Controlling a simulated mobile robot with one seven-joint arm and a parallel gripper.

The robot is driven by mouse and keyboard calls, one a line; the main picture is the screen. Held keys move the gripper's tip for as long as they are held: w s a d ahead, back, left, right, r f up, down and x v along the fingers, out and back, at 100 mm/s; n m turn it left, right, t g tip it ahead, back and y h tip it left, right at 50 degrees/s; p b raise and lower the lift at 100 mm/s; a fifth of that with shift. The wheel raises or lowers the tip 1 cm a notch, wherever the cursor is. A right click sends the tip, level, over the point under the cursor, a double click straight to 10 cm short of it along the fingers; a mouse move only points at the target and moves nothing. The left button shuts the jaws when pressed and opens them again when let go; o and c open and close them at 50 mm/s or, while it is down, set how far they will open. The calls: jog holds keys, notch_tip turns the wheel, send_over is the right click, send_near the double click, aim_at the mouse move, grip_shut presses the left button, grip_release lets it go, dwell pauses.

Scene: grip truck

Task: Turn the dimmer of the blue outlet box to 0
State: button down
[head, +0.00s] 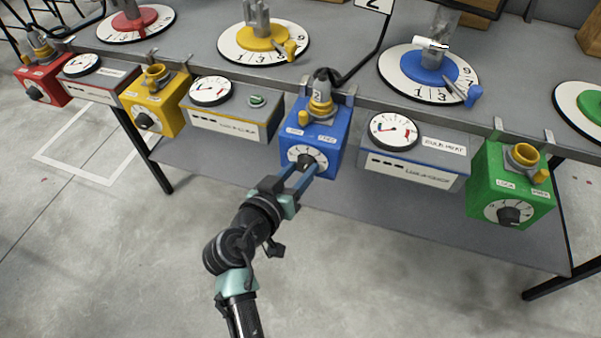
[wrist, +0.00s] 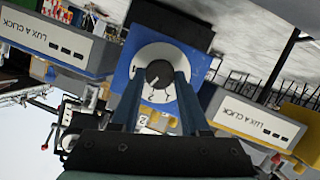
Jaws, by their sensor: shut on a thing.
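The blue outlet box (head: 327,124) hangs on the front edge of the grey table, with a plug in the yellow socket on top. Its dimmer is a black knob (head: 306,159) on a white round dial on the front face. My gripper (head: 302,173) reaches up from below and is shut on the knob. In the wrist view, which is upside down, the two blue fingers (wrist: 160,84) stand on either side of the knob (wrist: 159,72). A white mark on the knob points to the lower left there.
A grey meter box (head: 415,168) stands right of the blue box, and another grey box (head: 228,120) is to its left. Green (head: 510,180), yellow (head: 158,112) and red (head: 45,85) outlet boxes hang along the same edge. The floor in front is clear.

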jog(key=n+h, duration=0.1)
jog(key=n+b, duration=0.1)
jog(key=n, duration=0.1)
jog(key=shift+a+f+h+b, duration=0.2)
jog(key=shift+h+b, duration=0.1)
jog(key=shift+h, duration=0.1)
jog(key=n+h+b, duration=0.1)
jog(key=n, duration=0.1)
jog(key=n+h+b, duration=0.1)
jog(key=n, duration=0.1)
jog(key=shift+f+n+t, duration=0.2)
jog(key=shift+n+t, duration=0.1)
jog(key=shift+n, duration=0.1)
jog(key=n+t+h+b, duration=0.1)
jog(key=n, duration=0.3)
jog(key=shift+f, duration=0.15)
jog(key=n+t, duration=0.1)
jog(key=n, duration=0.2)
jog(key=n+t+b, duration=0.1)
jog(key=n, duration=0.2)
jog(key=shift+d+f, duration=0.1)
jog(key=shift+d, duration=0.05)
jog(key=shift+n+t, duration=0.3)
jog(key=shift+c, duration=2)
grip_release()
